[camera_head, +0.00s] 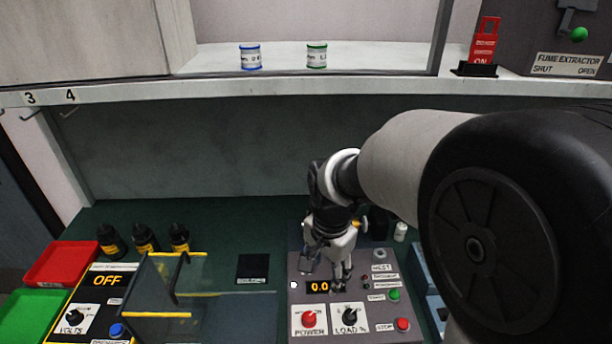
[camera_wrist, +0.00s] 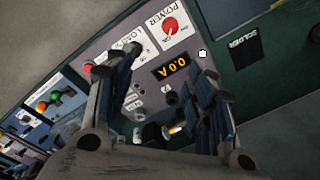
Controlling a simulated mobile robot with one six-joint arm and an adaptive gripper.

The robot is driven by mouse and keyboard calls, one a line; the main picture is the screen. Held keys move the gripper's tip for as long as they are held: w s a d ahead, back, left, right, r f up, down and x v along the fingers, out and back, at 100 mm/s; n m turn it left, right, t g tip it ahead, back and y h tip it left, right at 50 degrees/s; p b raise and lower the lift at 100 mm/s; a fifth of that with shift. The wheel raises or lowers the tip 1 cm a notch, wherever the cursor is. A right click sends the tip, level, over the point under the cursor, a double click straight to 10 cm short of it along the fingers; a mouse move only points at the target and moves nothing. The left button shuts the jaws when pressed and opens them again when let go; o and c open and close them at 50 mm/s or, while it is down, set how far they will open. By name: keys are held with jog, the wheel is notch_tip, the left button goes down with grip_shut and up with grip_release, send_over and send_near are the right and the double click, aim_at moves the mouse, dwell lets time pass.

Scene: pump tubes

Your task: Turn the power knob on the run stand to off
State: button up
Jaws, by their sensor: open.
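The run stand (camera_head: 380,337) is a grey panel at the lower middle of the head view. Its red power knob (camera_head: 309,318) sits on a white POWER plate at the panel's front left; it also shows in the wrist view (camera_wrist: 171,25). The black load knob (camera_head: 349,316) is just to its right. An orange display (camera_head: 319,287) reads 0.0. My gripper (camera_head: 325,280) points down over the back of the panel, behind both knobs. Its fingers are apart with nothing between them, and it does not touch the power knob. In the wrist view the left finger partly covers the load plate.
Green (camera_head: 394,295) and red (camera_head: 403,324) buttons sit right of the knobs. To the left stand a clear yellow-edged guard (camera_head: 165,290), a bench unit with a volts knob (camera_head: 73,317), and black bottles (camera_head: 144,238). A shelf with two small tins (camera_head: 250,57) runs above.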

jog(key=m+p, duration=0.1)
jog(key=m, duration=0.1)
send_over(309, 316)
notch_tip(309, 316, down, 4)
jog(key=f, duration=0.1)
jog(key=shift+g, duration=0.4)
notch_tip(309, 316, down, 17)
jog(key=b, duration=0.4)
jog(key=shift+f, duration=0.2)
jog(key=shift+c, duration=0.5)
jog(key=c, duration=1)
